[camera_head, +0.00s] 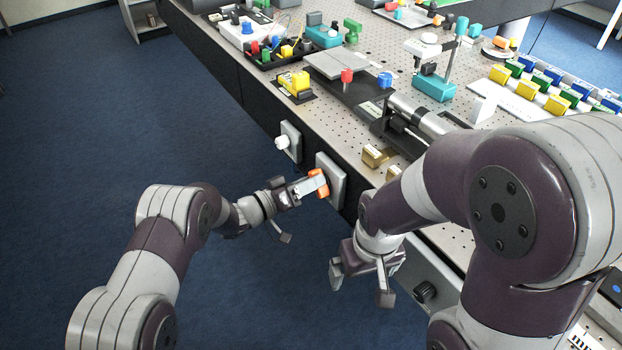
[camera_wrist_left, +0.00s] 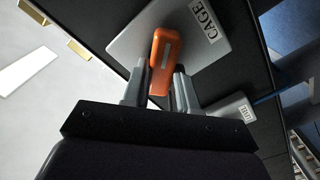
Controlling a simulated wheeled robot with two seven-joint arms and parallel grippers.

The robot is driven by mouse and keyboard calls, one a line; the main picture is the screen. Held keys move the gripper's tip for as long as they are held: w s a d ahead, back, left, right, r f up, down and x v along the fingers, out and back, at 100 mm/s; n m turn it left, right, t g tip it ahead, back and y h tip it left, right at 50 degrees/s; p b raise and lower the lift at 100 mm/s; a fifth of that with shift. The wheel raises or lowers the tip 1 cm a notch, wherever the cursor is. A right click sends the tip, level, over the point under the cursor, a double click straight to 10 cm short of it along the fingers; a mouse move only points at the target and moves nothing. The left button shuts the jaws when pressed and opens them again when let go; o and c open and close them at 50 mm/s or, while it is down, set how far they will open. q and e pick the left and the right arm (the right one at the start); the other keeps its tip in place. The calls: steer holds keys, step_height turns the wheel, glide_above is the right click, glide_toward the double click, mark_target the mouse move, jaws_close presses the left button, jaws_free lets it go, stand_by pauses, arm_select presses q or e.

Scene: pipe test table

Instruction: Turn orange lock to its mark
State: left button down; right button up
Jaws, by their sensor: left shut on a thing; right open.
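The orange lock (camera_head: 318,183) is a small handle on a grey plate (camera_head: 332,180) on the table's front side. In the left wrist view the orange lock (camera_wrist_left: 163,60) stands on the plate (camera_wrist_left: 150,38), which carries a label reading CAGE. My left gripper (camera_head: 310,186) is shut on the orange lock, with a finger on each side of it in the left wrist view (camera_wrist_left: 160,88). I cannot make out a mark for the lock. My right gripper (camera_head: 362,282) hangs open and empty in front of the table, right of and below the lock.
A plate with a white knob (camera_head: 282,143) is left of the lock on the same side. A dark knob (camera_head: 425,291) is on the front further right. The floor in front is clear.

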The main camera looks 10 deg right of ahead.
arm_select(q)
steer(key=shift+w+f+n+p, duration=0.15)
steer(key=shift+n+p, duration=0.35)
steer(key=shift+n, duration=2)
steer(key=shift+w+f+n+p, duration=0.15)
steer(key=shift+n+p, duration=0.35)
steer(key=shift+n, duration=2)
steer(key=shift+s+f, duration=0.1)
steer(key=c, duration=0.9)
jaws_free()
steer(key=v, duration=1.2)
steer(key=shift+s+a, duration=0.1)
steer(key=shift+a, duration=0.3)
